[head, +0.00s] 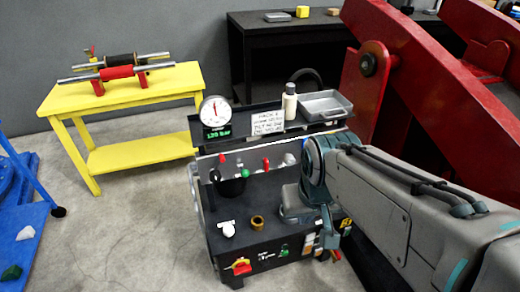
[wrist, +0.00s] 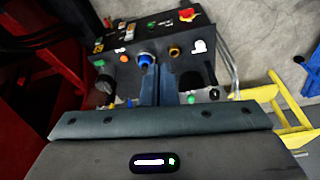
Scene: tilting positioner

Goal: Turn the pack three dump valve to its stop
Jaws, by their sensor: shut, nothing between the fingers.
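The power pack (head: 265,240) is a dark cabinet, with a yellow label (head: 346,223) that seems to read 3 on its right side. I cannot tell for sure which fitting is the dump valve. My gripper (wrist: 161,72) is shut and empty over the cabinet's top. Its fingertips lie between a blue-ringed knob (wrist: 146,60) and a brass ring (wrist: 174,51), apart from the red handle. Contact is unclear. In the head view my arm hides the fingertips.
A gauge reading about 120 bar (head: 215,112), a bottle (head: 290,102) and a grey tray (head: 325,106) stand on the pack's shelf. A yellow bench (head: 150,98) is at left, red machinery (head: 440,85) at right.

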